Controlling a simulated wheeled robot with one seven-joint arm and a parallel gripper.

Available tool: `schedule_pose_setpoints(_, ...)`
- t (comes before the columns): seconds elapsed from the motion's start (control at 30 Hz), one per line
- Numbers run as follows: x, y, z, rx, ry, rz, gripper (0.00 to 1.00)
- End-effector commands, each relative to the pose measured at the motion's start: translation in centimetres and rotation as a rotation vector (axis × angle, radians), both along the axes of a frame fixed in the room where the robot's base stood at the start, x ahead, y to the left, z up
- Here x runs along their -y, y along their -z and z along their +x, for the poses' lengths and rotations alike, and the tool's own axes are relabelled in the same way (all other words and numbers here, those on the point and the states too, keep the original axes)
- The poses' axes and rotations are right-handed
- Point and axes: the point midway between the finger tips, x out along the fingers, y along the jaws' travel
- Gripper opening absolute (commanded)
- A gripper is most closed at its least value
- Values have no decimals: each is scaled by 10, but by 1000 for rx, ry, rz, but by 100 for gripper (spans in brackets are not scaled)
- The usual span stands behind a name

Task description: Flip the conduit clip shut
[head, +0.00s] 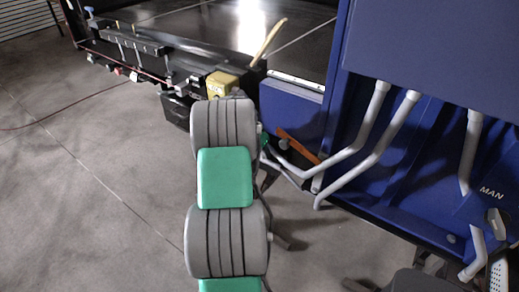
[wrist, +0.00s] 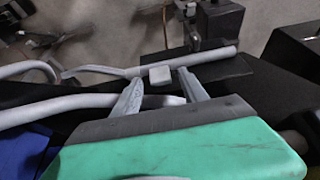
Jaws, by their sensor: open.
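In the wrist view, my gripper (wrist: 160,74) is open, with its two grey fingers apart. A small pale grey block (wrist: 160,77), which may be the conduit clip, shows between the fingertips beside a grey conduit pipe (wrist: 215,54). I cannot tell whether the fingers touch the block or whether it is open or shut. Another grey pipe (wrist: 50,114) curves in from the left and passes behind the fingers. In the head view, my arm hides the gripper and the clip is not distinguishable. Bent grey conduits (head: 345,156) run down from the blue housing.
The blue housing (head: 430,45) fills the right side of the head view. A dark conveyor (head: 200,28) with a black side rail (head: 135,38) lies at the back. A yellow block (head: 222,83) and an orange bar (head: 297,145) are near my arm.

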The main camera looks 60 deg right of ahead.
Motion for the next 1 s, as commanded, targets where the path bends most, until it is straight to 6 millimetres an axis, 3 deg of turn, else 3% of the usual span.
schedule_pose_setpoints(0.3, 2, 5, 0, 1, -2, -1, 50)
schedule_pose_setpoints(0.9, 2, 5, 1, 1, -3, 0, 1)
schedule_pose_setpoints(1.0, 2, 5, 1, 1, -3, 0, 0)
